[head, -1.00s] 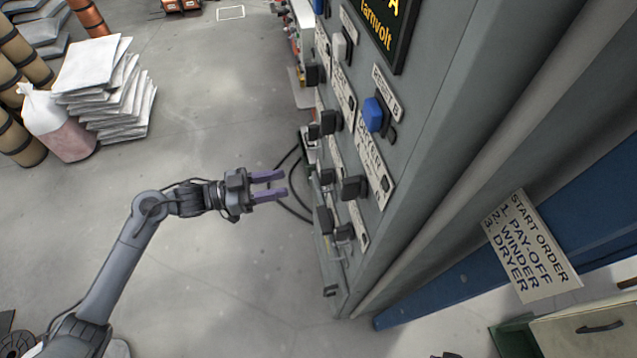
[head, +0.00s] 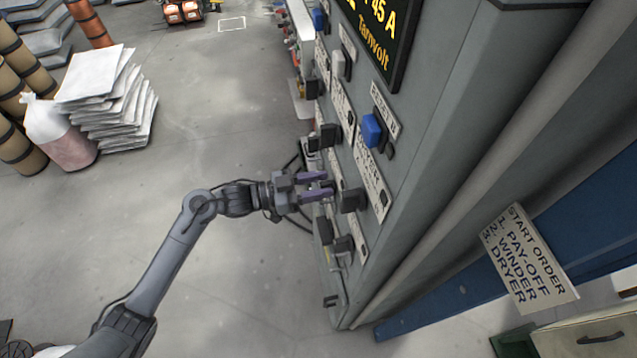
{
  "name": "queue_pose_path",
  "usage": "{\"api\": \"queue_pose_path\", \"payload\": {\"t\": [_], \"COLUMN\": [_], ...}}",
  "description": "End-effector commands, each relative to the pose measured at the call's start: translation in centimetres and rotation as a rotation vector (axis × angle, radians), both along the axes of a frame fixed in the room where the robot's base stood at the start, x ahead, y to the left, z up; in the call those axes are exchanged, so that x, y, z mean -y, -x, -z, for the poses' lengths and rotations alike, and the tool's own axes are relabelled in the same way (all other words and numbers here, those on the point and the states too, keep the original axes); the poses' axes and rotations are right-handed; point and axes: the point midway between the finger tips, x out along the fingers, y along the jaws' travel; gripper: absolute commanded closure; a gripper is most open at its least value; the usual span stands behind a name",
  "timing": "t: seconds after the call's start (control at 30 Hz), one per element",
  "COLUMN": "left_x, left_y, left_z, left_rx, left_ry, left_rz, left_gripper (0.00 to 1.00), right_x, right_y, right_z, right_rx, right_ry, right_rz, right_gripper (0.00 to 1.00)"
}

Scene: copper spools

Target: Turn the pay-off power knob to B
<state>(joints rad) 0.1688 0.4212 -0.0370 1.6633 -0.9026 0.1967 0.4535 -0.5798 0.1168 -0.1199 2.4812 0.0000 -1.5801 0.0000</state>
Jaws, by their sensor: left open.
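A grey control cabinet (head: 440,120) stands at the right, its front carrying several dark knobs beside white label plates. The pay-off label cannot be read from here, so I cannot tell which knob is the pay-off power knob. My left gripper (head: 326,186) is open at the cabinet front, its two purple fingers pointing right. A small dark knob (head: 329,184) shows between or just behind the fingertips; contact cannot be told. A larger black knob (head: 352,200) is just right of the fingertips. My right gripper is not in view.
A blue knob (head: 372,130) sits above the dryer plate (head: 371,172). A lit display (head: 378,28) is higher up. A sign (head: 527,258) gives the start order: pay-off, winder, dryer. White sacks (head: 108,100) are stacked at left. The floor between is clear.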

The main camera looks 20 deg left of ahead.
Motion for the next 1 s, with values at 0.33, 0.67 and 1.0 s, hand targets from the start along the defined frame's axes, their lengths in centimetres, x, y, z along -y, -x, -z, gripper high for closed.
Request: {"api": "queue_pose_path", "payload": {"t": [0.33,0.67,1.0], "left_x": [0.09,0.07,0.18], "left_y": [-0.05,-0.04,0.12], "left_z": [0.04,0.05,0.23], "left_rx": [-0.001,-0.001,0.063], "left_ry": [-0.001,-0.001,-0.046], "left_rz": [0.000,0.000,0.001], "left_gripper": [0.68,1.00,1.00], "right_x": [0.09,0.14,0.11], "right_y": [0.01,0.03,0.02], "right_z": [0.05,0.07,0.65], "right_rx": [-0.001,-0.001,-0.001], "right_ry": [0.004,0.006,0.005], "right_rz": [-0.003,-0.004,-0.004], "right_gripper": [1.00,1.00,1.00]}}
